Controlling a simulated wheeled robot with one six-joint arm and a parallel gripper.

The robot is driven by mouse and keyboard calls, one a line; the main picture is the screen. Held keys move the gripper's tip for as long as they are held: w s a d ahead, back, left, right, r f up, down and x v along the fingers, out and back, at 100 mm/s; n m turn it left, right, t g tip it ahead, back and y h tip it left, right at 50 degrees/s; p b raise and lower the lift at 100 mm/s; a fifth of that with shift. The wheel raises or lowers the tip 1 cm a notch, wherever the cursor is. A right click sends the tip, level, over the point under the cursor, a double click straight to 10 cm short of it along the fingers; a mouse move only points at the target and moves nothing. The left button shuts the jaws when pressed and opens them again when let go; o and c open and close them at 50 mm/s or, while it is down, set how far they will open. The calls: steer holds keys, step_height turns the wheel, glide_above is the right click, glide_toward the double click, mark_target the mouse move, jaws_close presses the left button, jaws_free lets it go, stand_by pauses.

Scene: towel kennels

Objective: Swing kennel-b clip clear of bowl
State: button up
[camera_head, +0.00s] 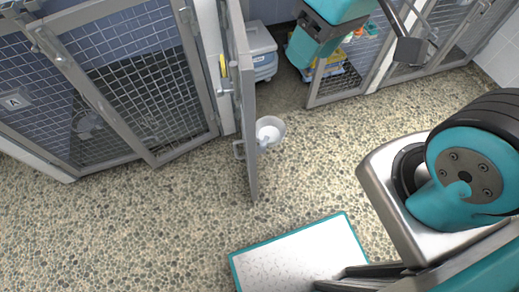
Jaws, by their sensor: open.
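The kennel door (246,95) in the middle stands open, seen nearly edge-on. A white bowl (271,128) sits just to its right, low down. A small grey clip-like piece (263,142) shows at the bowl's near left rim, beside the door; it appears to touch or overlap the rim. No letter for this kennel is readable. My gripper (410,50) seems to be the dark part at the top right, partly cut off by the frame. It is open, well above and right of the bowl, touching neither bowl nor clip.
Stacked bins (262,50) stand behind the open door. More mesh kennels (455,40) line the right. The pebbled floor (150,220) is clear in front and left.

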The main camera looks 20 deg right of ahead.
steer(key=w+d+f+m+h+b, duration=0.1)
steer(key=w+d+f+b, duration=0.2)
steer(key=f+b, duration=0.5)
steer(key=w+d+f+m+h+b, duration=0.1)
steer(key=w+d+f+b, duration=0.25)
steer(key=f, duration=0.85)
steer(key=n+g+y+b, duration=0.2)
steer(key=n+g+b, duration=0.35)
steer(key=n, duration=1.85)
glide_above(264, 142)
steer(key=w+d+b, duration=0.2)
steer(key=w+d, duration=0.2)
steer(key=d, duration=0.1)
step_height(264, 142, down, 24)
steer(key=f+t, duration=0.1)
steer(key=shift+t, duration=0.25)
steer(key=b+x, duration=0.4)
steer(key=x, duration=1.2)
steer(key=shift+s+a+f, duration=0.1)
steer(key=shift+a+f, duration=0.1)
steer(key=c, duration=0.6)
